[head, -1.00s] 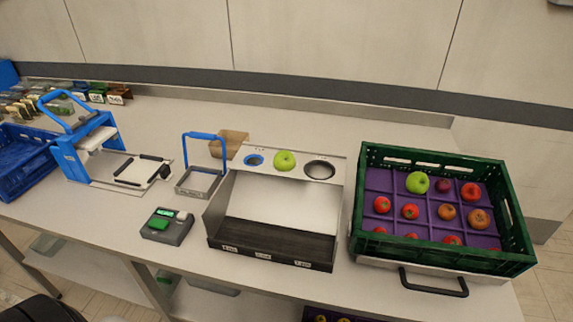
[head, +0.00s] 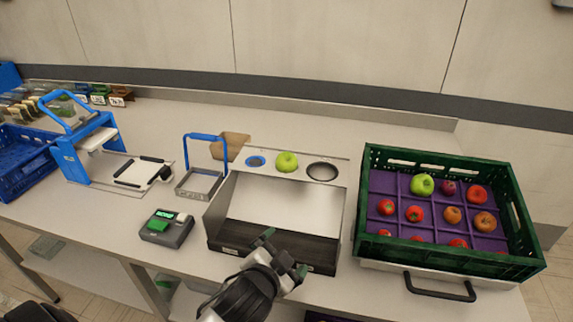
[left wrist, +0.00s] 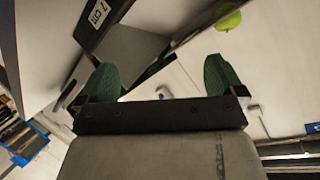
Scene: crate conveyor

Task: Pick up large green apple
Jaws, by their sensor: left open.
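A green apple (head: 287,161) sits on the middle one of three round spots along the top of the sorting stand (head: 290,205). Another green apple (head: 422,184) lies in the green crate (head: 440,258) at the right; I cannot tell surely which is larger. My left gripper (head: 283,254) is open and empty, in front of the stand's dark lower tray and well short of the apple on top. In the left wrist view the green fingers (left wrist: 162,76) are spread, and a green apple (left wrist: 228,19) shows beyond them at the upper right.
The crate holds several red and orange fruits on a purple insert. The counter behind the stand is mostly clear.

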